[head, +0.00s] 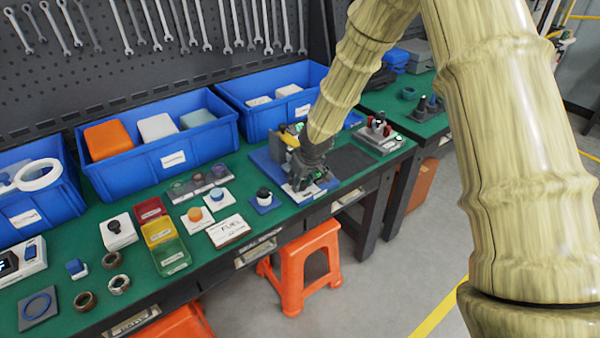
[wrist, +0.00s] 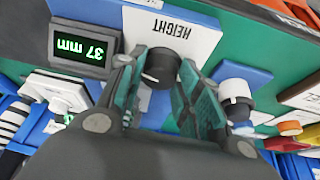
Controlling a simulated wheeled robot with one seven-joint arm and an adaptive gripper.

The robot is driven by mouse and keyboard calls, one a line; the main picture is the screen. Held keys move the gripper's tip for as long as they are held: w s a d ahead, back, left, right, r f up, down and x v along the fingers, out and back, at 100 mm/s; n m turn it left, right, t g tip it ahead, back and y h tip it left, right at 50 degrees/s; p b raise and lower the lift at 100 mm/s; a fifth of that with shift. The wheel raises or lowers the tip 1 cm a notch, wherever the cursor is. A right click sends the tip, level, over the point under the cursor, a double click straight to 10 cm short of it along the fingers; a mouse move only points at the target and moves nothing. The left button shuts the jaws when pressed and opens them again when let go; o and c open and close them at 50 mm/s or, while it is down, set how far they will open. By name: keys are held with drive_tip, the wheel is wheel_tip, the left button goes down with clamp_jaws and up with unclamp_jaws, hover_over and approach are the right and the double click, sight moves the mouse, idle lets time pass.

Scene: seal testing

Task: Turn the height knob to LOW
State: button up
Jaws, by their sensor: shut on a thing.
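The height knob (wrist: 160,66) is a round black knob with a pale pointer line, on a white plate (wrist: 200,40) marked HEIGHT, which appears upside down in the wrist view. My gripper (wrist: 165,82) is shut on the knob, one finger on each side. In the head view my gripper (head: 310,180) is down at the blue-based device (head: 262,162) on the green bench, and it hides the knob there. A small display (wrist: 80,46) beside the plate shows green digits that appear to read 37 mm. LOW is not legible in either view.
A black-and-white knobbed piece on a blue base (head: 264,205) stands left of the device. A grey tray of tools (head: 378,138) is to the right. Blue bins (head: 205,140) line the back. An orange stool (head: 305,262) stands before the bench.

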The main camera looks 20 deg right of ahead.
drive_tip(key=n+p, duration=0.1)
drive_tip(key=p, duration=0.1)
drive_tip(key=n+y+p, duration=0.1)
drive_tip(key=p, duration=0.2)
drive_tip(key=n+p, duration=0.2)
drive_tip(key=p, duration=0.1)
drive_tip(key=shift+d+r+g, duration=0.2)
drive_tip(key=shift+r+g, duration=0.05)
drive_tip(key=shift+g, duration=0.05)
drive_tip(key=shift+w+f+n+y+p, duration=0.15)
drive_tip(key=shift+n+y+p, duration=0.45)
drive_tip(key=shift+p, duration=0.6)
drive_tip(key=shift+f+n+p, duration=0.15)
drive_tip(key=shift+n+p, duration=0.15)
drive_tip(key=o, duration=1)
drive_tip(key=shift+o, duration=0.2)
drive_tip(key=v, duration=0.8)
drive_tip(key=shift+w, duration=0.1)
